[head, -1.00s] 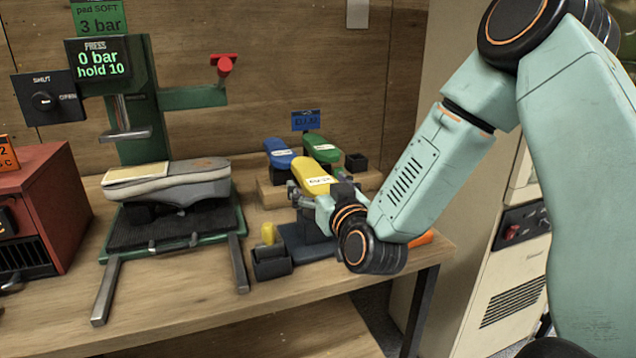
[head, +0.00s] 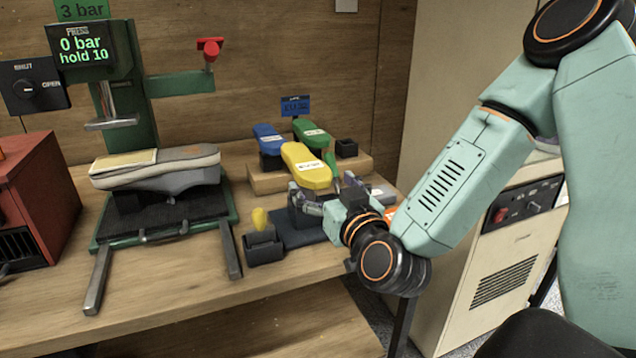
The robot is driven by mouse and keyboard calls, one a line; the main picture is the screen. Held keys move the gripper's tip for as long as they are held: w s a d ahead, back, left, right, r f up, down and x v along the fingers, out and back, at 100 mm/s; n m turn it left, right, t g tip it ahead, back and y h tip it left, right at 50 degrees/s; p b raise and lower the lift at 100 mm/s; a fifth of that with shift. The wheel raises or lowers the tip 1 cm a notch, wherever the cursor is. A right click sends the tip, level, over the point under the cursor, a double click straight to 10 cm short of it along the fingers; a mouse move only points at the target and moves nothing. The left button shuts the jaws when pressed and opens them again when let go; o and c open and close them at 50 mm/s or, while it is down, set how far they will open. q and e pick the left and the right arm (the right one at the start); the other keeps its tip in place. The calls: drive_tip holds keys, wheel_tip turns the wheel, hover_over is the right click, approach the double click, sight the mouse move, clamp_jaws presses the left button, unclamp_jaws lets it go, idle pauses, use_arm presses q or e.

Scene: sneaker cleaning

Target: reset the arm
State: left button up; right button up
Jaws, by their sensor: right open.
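My right gripper (head: 324,196) is in the middle of the head view, its arm coming in from the right. It is open, its fingers apart with nothing seen between them. It is just in front of the near end of a yellow sole-shaped piece (head: 304,164) with a white label. I cannot tell whether a finger touches that piece. My left gripper is not in view.
A green press (head: 128,130) holds a grey sneaker (head: 160,172) at the left. Blue (head: 267,139) and green (head: 311,134) pieces stand behind the yellow one. A red box (head: 40,205) stands far left. Bare wood lies along the bench front.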

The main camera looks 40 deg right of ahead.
sight(308, 164)
drive_tip(key=shift+w, duration=0.1)
drive_tip(key=x, duration=0.7)
drive_tip(key=shift+w, duration=0.2)
drive_tip(key=shift+r+p, duration=0.3)
drive_tip(key=shift+r, duration=0.15)
drive_tip(key=shift+s, duration=0.1)
drive_tip(key=shift+f, duration=0.2)
